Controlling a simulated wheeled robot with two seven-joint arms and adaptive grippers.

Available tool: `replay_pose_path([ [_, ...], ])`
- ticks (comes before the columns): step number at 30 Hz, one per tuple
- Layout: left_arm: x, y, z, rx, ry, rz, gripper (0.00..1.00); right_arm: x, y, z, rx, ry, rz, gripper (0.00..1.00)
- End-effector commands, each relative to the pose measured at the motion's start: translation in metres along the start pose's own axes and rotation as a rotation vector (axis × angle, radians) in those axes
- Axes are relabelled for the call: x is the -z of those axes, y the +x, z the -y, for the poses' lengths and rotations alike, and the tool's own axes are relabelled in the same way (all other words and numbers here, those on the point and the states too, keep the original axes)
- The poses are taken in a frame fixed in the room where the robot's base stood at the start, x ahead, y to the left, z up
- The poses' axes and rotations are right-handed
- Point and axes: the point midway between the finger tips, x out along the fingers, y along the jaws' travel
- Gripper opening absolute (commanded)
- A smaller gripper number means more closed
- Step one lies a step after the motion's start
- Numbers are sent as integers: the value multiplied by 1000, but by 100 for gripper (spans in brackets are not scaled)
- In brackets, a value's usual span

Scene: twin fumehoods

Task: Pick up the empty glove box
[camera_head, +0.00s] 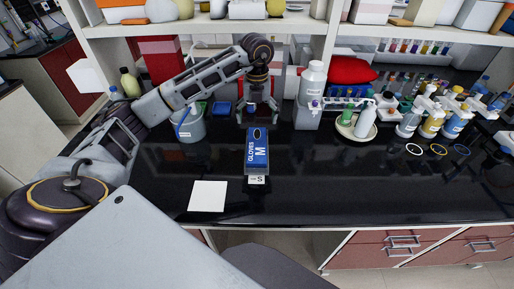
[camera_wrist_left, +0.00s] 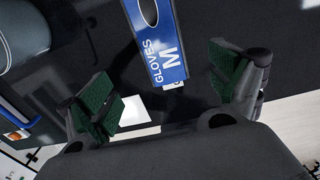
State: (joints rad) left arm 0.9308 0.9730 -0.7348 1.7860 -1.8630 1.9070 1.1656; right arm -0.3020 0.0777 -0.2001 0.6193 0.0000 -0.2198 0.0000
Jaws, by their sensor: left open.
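My left gripper (camera_head: 258,106) is open and empty, pointing down above the bench just behind the box's far end. In the left wrist view, the box (camera_wrist_left: 168,62) shows between the two spread green-padded fingers (camera_wrist_left: 166,88), and neither finger visibly touches it. My right gripper is not in view.
A grey bucket (camera_head: 190,126) stands left of the box. A white bottle (camera_head: 312,84) and a pump bottle on a beige tray (camera_head: 345,126) stand to the right. A white square (camera_head: 208,196) lies at front left. The front right bench is mostly clear; a shelf (camera_head: 210,24) runs above.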

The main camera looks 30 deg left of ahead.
Motion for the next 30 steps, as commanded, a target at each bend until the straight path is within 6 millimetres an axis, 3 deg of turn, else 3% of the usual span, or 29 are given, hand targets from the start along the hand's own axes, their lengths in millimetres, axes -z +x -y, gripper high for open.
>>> replay_pose_path([
  [10, 0, 10, 0, -1, 0, -1, 92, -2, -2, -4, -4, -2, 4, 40],
  [24, 0, 68, 0, -2, -1, -3, 92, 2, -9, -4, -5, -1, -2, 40],
  [30, 0, 84, 0, -1, -1, -1, 92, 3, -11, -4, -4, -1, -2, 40],
])
